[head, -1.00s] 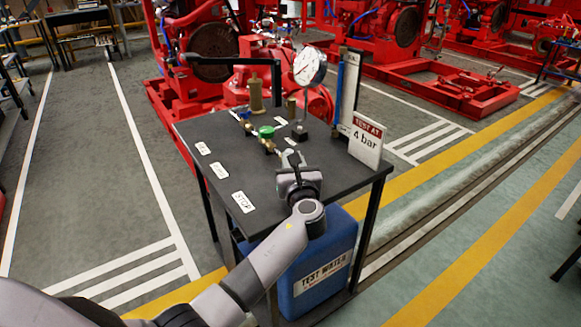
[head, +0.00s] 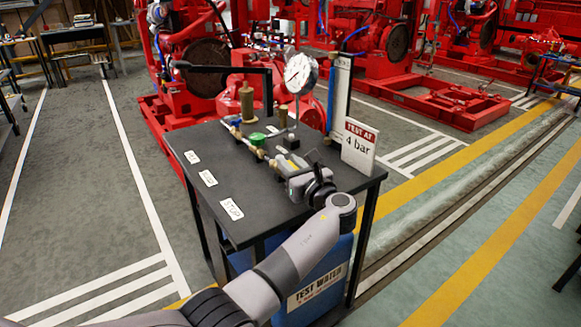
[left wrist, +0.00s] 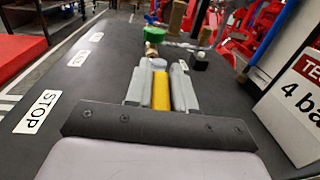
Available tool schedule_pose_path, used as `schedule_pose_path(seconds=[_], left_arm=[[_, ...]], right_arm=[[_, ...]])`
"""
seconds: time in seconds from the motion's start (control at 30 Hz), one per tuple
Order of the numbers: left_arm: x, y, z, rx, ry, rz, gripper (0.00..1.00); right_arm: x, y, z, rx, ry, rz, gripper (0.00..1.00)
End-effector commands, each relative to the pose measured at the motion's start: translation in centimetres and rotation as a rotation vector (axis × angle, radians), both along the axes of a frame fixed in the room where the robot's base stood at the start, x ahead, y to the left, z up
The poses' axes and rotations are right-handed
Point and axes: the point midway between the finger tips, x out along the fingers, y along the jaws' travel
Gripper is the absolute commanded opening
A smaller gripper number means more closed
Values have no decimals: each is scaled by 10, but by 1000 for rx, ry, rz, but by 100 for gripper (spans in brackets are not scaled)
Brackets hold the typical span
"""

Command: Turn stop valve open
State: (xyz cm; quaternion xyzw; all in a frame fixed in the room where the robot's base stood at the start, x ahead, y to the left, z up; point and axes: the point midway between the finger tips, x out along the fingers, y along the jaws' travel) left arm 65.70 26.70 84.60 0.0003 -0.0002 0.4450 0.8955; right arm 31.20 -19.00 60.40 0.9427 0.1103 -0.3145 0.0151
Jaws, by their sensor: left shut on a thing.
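The stop valve belongs to a pipe row on the dark bench top (head: 215,165), beside a white STOP label (head: 232,208). My left gripper (head: 283,166) is at the near end of that row. In the left wrist view, my left gripper (left wrist: 160,78) is shut on a yellow valve handle (left wrist: 160,92), which lies lengthwise between its two grey fingers. The valve body is mostly hidden by the fingers. A green valve handle (left wrist: 155,34) stands just beyond the fingertips; in the head view this green handle (head: 257,139) is behind my gripper. My right gripper is not in view.
A pressure gauge (head: 299,72) rises behind the gripper. A white 4 bar sign (head: 359,148) stands close to its right. A blue test water tank (head: 310,297) is under the bench. The left of the bench top is clear except for labels.

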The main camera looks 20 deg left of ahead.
Motion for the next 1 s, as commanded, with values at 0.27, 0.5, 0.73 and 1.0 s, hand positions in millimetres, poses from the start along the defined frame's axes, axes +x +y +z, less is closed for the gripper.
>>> schedule_pose_path(seconds=[0.27,0.5,0.73,1.0], left_arm=[[0,0,0,-1,1,0,40],[0,0,0,-1,1,0,45],[-9,-13,0,-2,1,-2,45],[-35,-47,0,-2,1,-2,45]], right_arm=[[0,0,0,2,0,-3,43],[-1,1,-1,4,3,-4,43],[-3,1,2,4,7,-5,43],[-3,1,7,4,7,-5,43]])
